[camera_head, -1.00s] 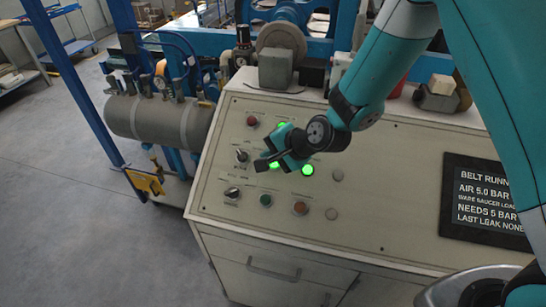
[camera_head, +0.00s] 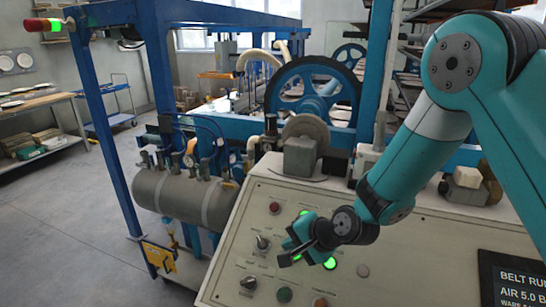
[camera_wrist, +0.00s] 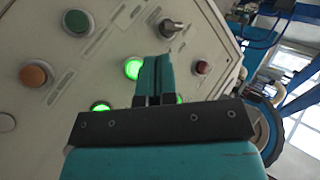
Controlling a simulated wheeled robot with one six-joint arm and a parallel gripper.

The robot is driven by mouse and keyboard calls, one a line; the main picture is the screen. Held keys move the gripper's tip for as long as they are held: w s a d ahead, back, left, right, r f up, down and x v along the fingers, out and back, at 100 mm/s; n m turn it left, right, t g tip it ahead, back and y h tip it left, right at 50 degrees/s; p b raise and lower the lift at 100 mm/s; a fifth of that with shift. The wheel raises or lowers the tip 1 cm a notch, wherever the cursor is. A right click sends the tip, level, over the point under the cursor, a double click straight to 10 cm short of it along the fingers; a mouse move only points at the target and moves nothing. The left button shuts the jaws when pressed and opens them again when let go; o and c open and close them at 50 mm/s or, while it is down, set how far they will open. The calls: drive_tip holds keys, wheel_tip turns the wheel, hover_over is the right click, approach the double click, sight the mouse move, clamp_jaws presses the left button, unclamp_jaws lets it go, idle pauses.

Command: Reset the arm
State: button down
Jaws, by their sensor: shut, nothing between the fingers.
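My gripper (camera_head: 297,234) is over the sloped cream control panel (camera_head: 380,268), among its lit green lamps. In the wrist view its teal fingers (camera_wrist: 154,66) are together and hold nothing. One green lamp (camera_wrist: 133,68) shows beside the fingertips, and another (camera_wrist: 101,107) shows left of the finger base. In the head view a lit green lamp (camera_head: 329,263) is just right of the gripper. I cannot tell whether the fingertips touch the panel. My arm reaches in from the right, bent at the elbow.
A red button (camera_head: 275,208) and black selector knobs (camera_head: 262,243) are left of the gripper. A motor-like grey block (camera_head: 300,157) and a blue flywheel (camera_head: 312,90) stand behind the panel. A grey air tank (camera_head: 185,198) and blue post are at left. Floor at far left is clear.

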drive_tip(key=s+d+r+n+g+h+b, duration=0.1)
drive_tip(key=s+d+r+n+g+b, duration=0.1)
drive_tip(key=s, duration=0.6)
drive_tip(key=s+d+r+n+g+h+b, duration=0.1)
drive_tip(key=s+d+r+n, duration=0.3)
drive_tip(key=s+r+n, duration=0.2)
drive_tip(key=s+d+r+n+g+h+b, duration=0.1)
drive_tip(key=s+r+n, duration=0.4)
drive_tip(key=s, duration=0.6)
drive_tip(key=shift+s+d+n+g+b, duration=0.2)
drive_tip(key=shift+d+n+g+b, duration=0.65)
drive_tip(key=shift+d, duration=0.2)
drive_tip(key=shift+r, duration=0.1)
